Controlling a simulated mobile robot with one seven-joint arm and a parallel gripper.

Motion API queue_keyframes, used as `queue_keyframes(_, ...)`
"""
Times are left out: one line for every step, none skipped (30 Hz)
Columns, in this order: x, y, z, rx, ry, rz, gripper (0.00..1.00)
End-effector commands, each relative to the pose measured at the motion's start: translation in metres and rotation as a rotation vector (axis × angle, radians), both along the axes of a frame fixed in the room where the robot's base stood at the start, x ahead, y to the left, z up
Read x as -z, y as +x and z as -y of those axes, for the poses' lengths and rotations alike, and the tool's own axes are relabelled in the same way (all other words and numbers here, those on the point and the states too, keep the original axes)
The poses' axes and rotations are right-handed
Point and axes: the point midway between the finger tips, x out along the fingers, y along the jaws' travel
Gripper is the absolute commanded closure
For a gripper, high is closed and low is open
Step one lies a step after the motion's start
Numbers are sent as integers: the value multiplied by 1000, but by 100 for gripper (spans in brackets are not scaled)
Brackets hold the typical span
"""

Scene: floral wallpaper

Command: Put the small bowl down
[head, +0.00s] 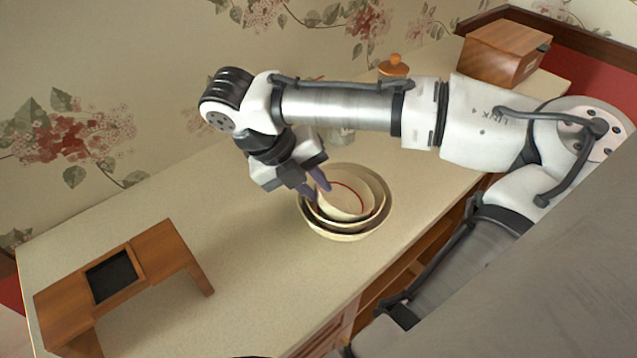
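The small bowl (346,203) is cream with a thin red ring inside. It sits within a nest of larger cream bowls, and the outermost bowl (384,216) stands on the counter. My gripper (321,193) points down at the small bowl's left rim. One dark purple finger reaches over the inside of the bowl and the other is at its outer left side. I cannot tell whether the fingers press on the rim or stand apart from it. The small bowl's underside and its contact with the bowl below are hidden.
A small wooden stand (160,254) with a dark inset panel is at the front left of the beige counter (245,262). A wooden box (497,58) and an orange-lidded jar (393,66) stand at the back. The counter between stand and bowls is clear.

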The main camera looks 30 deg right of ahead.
Motion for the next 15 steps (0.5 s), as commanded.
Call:
queue_keyframes(-16,2,-4,-3,1,0,82)
queue_keyframes(-20,2,-6,-2,0,0,82)
queue_keyframes(-25,4,-9,-2,0,0,82)
queue_keyframes(-29,4,-11,-3,1,0,82)
queue_keyframes(-32,5,-13,-3,1,0,82)
queue_keyframes(-38,6,-16,-2,1,-1,82)
queue_keyframes(-41,7,-18,-2,0,-1,82)
queue_keyframes(-45,7,-20,-3,1,-1,82)
queue_keyframes(-51,9,-23,-3,0,-1,82)
queue_keyframes(-54,10,-25,-2,1,0,82)
queue_keyframes(-58,10,-27,-2,1,0,82)
queue_keyframes(-63,11,-29,-3,1,-1,82)
queue_keyframes(-66,12,-31,-3,1,-1,82)
queue_keyframes(-69,13,-33,-2,0,-1,82)
queue_keyframes(-73,13,-35,-2,0,-1,82)
